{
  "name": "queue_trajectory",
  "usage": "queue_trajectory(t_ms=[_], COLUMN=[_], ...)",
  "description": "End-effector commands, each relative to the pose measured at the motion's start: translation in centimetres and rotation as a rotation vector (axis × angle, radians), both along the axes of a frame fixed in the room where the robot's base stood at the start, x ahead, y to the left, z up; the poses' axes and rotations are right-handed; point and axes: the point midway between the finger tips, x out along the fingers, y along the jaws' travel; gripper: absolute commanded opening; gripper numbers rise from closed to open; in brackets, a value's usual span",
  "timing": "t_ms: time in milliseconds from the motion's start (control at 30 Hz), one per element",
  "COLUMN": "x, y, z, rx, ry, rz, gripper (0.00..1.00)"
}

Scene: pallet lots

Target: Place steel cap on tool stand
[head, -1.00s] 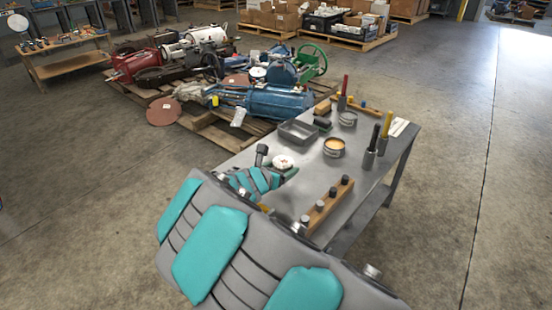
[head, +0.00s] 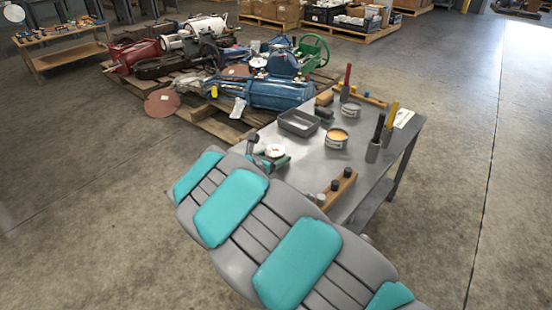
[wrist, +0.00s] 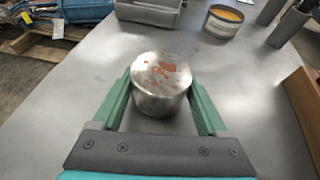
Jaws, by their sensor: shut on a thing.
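The steel cap (wrist: 158,85) is a short, shiny cylinder with reddish blotches on its top. In the wrist view it sits between the green fingers of my gripper (wrist: 160,78), which is shut on its sides. I cannot tell whether its base touches the table. In the head view the cap (head: 275,151) shows as a pale disc beyond my arm, near the table's left edge. A wooden block with dark-topped pegs (head: 340,188) stands to its right. Grey upright holders with a black and a yellow handle (head: 373,152) stand farther right. I cannot tell which is the tool stand.
The grey table (head: 312,160) also holds a grey tray (head: 298,123), an orange-filled tin (head: 336,139) and another tin (head: 350,110). Its middle is bare. Behind it is a pallet with blue machinery (head: 270,95). My arm hides the table's near left part.

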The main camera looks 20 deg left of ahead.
Motion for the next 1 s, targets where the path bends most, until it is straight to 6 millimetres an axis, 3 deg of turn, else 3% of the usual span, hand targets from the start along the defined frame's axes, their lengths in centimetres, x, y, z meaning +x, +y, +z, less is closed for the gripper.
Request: queue_trajectory(t_ms=[133,167,333,700,1000], x=[0.0,0.0,0.0,-0.2,-5.2], y=[0.0,0.0,0.0,0.1,1.2], z=[-0.3,-0.3,-0.3,0.2,2.3], rx=[-0.001,0.0,0.0,0.002,0.001], ry=[-0.001,0.0,0.0,0.0,0.0], rz=[0.0,0.0,0.0,0.001,0.004], gripper=[0.01,0.79,0.98,1.0,1.0])
